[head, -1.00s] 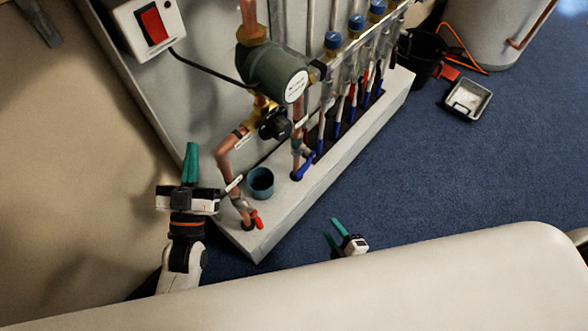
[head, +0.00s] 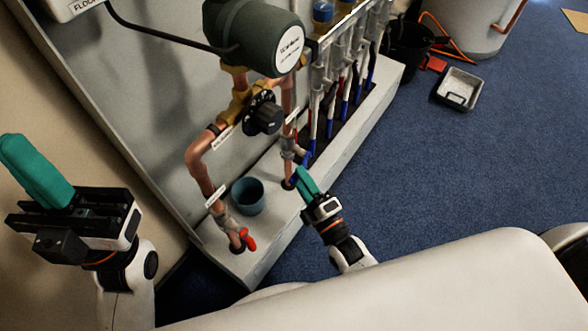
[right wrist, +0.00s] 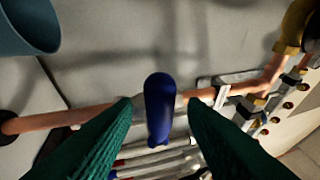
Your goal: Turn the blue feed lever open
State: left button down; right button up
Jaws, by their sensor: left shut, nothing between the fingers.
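The blue feed lever (right wrist: 160,108) is in the middle of the right wrist view, in front of a copper pipe. My right gripper (right wrist: 160,112) is open, with one teal finger on each side of the lever and a gap on both sides. In the head view my right gripper (head: 303,178) is at the lower end of the right-hand copper pipe, and its fingers hide most of the blue lever (head: 293,176). My left gripper (head: 18,148) is shut and empty at the far left, away from the pipes.
A red lever (head: 247,239) sits on the left pipe near the plinth (head: 255,264). A teal cup (head: 248,196) stands between the pipes. A green pump (head: 252,38) and a black knob (head: 266,116) are above.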

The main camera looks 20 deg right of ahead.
jog(key=shift+b+x, duration=0.35)
jog(key=shift+x, duration=1.55)
grip_shut()
